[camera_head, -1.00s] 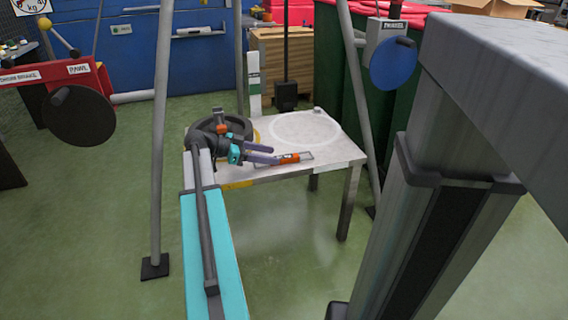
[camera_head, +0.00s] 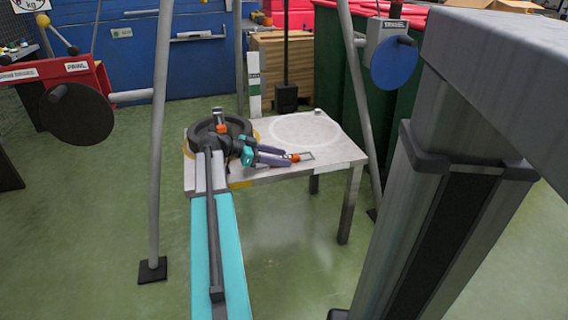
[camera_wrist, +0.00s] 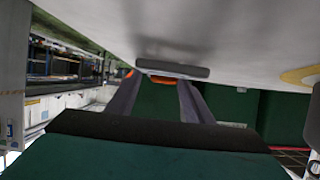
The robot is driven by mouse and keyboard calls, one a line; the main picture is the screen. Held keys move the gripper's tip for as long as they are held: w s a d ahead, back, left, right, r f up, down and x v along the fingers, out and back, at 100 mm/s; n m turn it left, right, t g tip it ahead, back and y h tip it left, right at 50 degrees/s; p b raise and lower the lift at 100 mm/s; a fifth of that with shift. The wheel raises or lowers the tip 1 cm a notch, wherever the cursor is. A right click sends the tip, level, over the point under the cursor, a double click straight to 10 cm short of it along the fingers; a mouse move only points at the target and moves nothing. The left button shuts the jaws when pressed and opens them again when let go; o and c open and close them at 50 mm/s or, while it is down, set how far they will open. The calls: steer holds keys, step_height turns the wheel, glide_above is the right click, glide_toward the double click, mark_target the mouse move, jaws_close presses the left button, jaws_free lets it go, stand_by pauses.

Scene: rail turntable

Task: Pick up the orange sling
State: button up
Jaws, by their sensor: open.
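The orange sling (camera_head: 297,157) lies on the front part of the grey table (camera_head: 335,165), with a pale loop end to its right. My gripper (camera_head: 287,156) is low over the table, pointing right, its two fingers apart at the sling's left part, which they partly hide. In the wrist view, an orange piece (camera_wrist: 162,79) shows between and beyond the open fingers (camera_wrist: 158,84), under a dark grey bar. I cannot tell whether the fingers touch the sling.
A black ring (camera_head: 192,134) lies at the table's left, beside my wrist. A pale circle (camera_head: 305,130) marks the clear right side of the tabletop. Grey poles stand left (camera_head: 159,150) and right (camera_head: 364,130) of the table. A red box with a dark disc (camera_head: 76,114) is at far left.

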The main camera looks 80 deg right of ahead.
jaws_close()
steer(key=shift+r, duration=0.15)
